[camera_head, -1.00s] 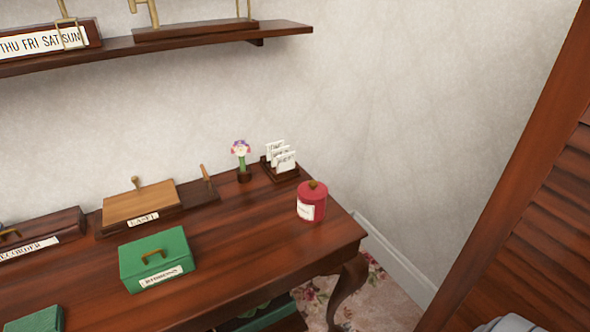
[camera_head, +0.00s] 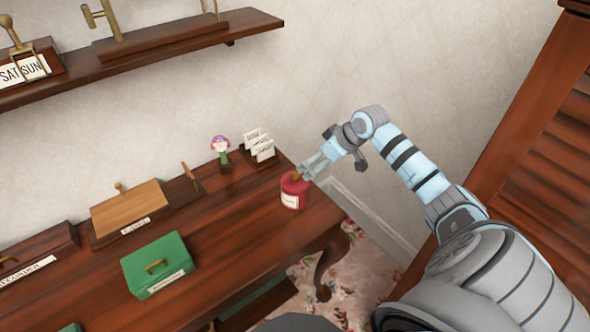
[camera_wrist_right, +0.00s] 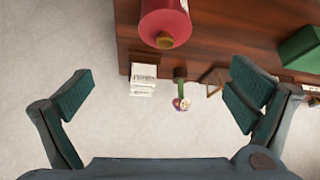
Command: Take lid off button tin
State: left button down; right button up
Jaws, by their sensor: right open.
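The button tin (camera_head: 292,196) is a red cylinder with a white label, upright near the right end of the wooden table. My left gripper is not in view.
On the table (camera_head: 235,222) a card holder (camera_head: 263,155) and a flower figure (camera_head: 221,150) stand behind the tin. A green box (camera_head: 157,265) and a wooden-topped box (camera_head: 130,208) lie to the left. A shelf (camera_head: 185,38) hangs above. The table's right edge is close to the tin.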

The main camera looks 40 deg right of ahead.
aim_at(296, 176)
jog(key=b+x, duration=0.1)
jog(key=x, duration=0.3)
jog(key=b+x, duration=0.1)
jog(key=x, duration=0.4)
jog(key=a+x, duration=0.1)
jog(key=x, duration=0.4)
jog(key=shift+w+r+b, duration=0.15)
jog(key=shift+w+b, duration=0.05)
jog(key=shift+b, duration=0.2)
jog(key=shift+d+r, duration=0.1)
jog(key=shift+c, duration=1.3)
jog(key=shift+s, duration=0.1)
jog(key=c, duration=1.4)
